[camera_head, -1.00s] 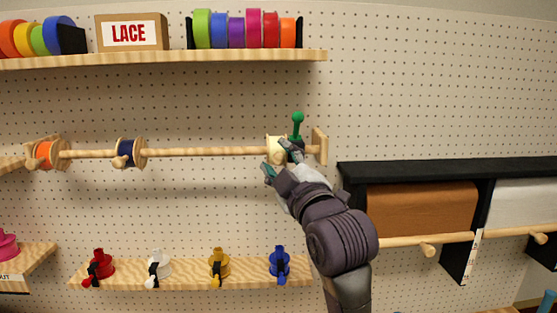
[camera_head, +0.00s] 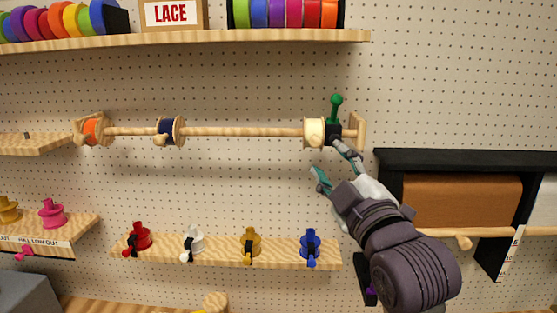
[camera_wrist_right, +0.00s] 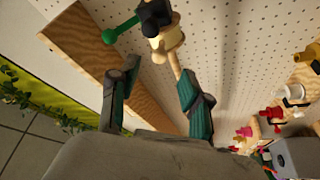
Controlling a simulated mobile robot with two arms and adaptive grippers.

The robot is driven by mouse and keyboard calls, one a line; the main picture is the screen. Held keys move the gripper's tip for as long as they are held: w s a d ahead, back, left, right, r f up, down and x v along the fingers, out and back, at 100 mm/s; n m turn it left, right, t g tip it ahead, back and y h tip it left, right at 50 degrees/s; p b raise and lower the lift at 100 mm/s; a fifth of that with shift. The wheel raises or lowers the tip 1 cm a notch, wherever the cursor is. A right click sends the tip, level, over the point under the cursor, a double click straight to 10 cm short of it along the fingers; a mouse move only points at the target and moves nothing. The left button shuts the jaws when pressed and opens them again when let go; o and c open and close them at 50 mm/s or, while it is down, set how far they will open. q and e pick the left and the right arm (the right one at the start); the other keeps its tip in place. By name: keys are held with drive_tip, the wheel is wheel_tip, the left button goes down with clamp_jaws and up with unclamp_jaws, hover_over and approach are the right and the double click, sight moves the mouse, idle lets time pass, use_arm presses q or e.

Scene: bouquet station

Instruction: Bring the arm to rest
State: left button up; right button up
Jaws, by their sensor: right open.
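My right gripper (camera_head: 336,165) is open and empty in the head view, just below the right end of a wooden rod (camera_head: 240,131). In the right wrist view its two fingers (camera_wrist_right: 158,100) stand apart with nothing between them. Beyond the fingertips is a cream spool (camera_head: 315,132) on the rod, which also shows in the right wrist view (camera_wrist_right: 168,40). Beside it is a black clamp with a green knobbed lever (camera_head: 336,106), the lever pointing up in the head view. My left gripper is not in view.
An orange spool (camera_head: 95,130) and a navy spool (camera_head: 170,131) sit further left on the rod. Below is a shelf (camera_head: 222,252) with several coloured holders. At right, a black rack (camera_head: 460,160) holds a brown paper roll (camera_head: 463,200).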

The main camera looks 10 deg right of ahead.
drive_tip(key=s+f+m+g, duration=0.2)
drive_tip(key=f+g, duration=0.2)
drive_tip(key=f, duration=1)
drive_tip(key=s+f+m+g, duration=0.2)
drive_tip(key=f+m+g, duration=0.15)
drive_tip(key=f, duration=1.05)
drive_tip(key=s+f+m+g, duration=0.4)
drive_tip(key=s+f+g, duration=0.5)
drive_tip(key=s+f, duration=1.15)
wheel_tip(320, 180, down, 34)
drive_tip(key=s+g+b, duration=0.2)
drive_tip(key=b, duration=0.6)
drive_tip(key=s+d+f+b, duration=0.1)
drive_tip(key=s+f+b, duration=0.2)
drive_tip(key=s+f, duration=0.5)
drive_tip(key=s+d+f+g+b, duration=0.1)
drive_tip(key=s+d+f+b, duration=0.1)
drive_tip(key=s+f, duration=0.6)
wheel_tip(320, 180, down, 7)
drive_tip(key=shift+s+d+f+h+b, duration=0.1)
drive_tip(key=shift+s+d+h+b, duration=0.1)
drive_tip(key=shift+s+h+b, duration=0.4)
